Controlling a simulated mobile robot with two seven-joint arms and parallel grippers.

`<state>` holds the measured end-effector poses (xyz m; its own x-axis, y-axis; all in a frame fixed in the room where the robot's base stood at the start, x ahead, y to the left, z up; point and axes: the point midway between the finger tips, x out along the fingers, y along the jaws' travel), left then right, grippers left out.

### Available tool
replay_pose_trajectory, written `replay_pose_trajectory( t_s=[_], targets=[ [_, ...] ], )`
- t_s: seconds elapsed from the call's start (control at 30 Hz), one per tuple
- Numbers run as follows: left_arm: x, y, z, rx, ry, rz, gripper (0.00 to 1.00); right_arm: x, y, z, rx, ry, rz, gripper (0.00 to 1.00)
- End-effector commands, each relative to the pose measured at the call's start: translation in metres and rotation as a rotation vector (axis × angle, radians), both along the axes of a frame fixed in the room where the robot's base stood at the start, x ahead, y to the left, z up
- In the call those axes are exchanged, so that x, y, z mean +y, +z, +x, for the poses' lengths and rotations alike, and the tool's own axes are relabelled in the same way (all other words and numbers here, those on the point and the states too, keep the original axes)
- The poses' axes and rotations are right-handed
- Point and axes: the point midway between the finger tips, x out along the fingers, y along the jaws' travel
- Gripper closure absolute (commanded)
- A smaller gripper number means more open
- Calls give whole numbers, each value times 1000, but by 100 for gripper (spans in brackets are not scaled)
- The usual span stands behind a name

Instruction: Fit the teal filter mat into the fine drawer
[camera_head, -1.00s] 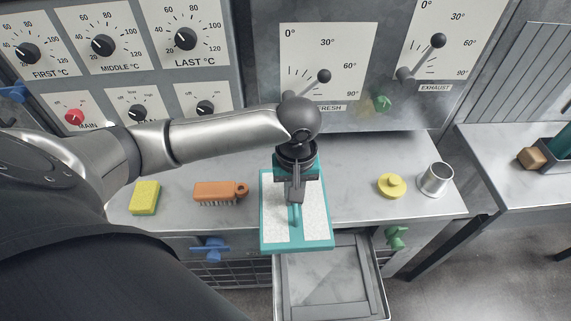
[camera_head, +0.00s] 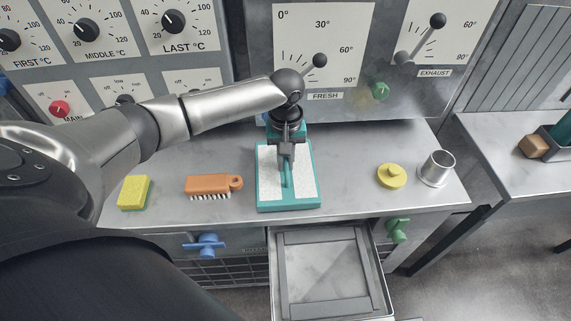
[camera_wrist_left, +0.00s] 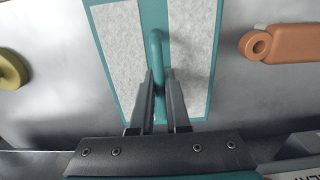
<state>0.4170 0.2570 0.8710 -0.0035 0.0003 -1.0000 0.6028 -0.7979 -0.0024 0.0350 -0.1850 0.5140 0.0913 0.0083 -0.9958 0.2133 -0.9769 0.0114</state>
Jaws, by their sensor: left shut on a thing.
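The teal filter mat (camera_head: 306,180) has a teal frame, two pale speckled panels and a teal handle along its middle. It is at the counter's front edge, behind the open drawer; I cannot tell whether it touches the counter. My left gripper (camera_head: 287,165) is shut on the mat's handle, which also shows in the left wrist view (camera_wrist_left: 156,50) between the fingers (camera_wrist_left: 160,88). The open drawer (camera_head: 325,272) is pulled out below the counter, with a grey frame inside and no mat in it. Its label is not readable. My right gripper is not in view.
An orange brush (camera_head: 212,185) and a yellow sponge (camera_head: 135,192) lie left of the mat. A yellow knobbed disc (camera_head: 391,176) and a metal cup (camera_head: 436,169) stand to its right. Blue (camera_head: 206,244) and green (camera_head: 397,230) handles flank the drawer.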

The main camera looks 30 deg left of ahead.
Motion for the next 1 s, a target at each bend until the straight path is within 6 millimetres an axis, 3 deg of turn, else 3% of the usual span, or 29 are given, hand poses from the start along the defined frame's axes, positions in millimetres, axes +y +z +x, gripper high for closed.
replay_pose_trajectory(
  t_s=[0.1,0.47,0.5,0.73,1.0],
  targets=[
    [2,-10,3,-3,-1,1,100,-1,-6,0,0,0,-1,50],
    [2,-11,3,-2,-1,0,100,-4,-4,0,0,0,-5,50],
    [2,-12,3,-2,-1,1,84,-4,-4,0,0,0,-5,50],
    [2,-11,3,-2,-1,1,58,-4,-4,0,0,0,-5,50],
    [3,-11,4,-3,-1,1,56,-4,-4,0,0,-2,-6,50]
  ],
)
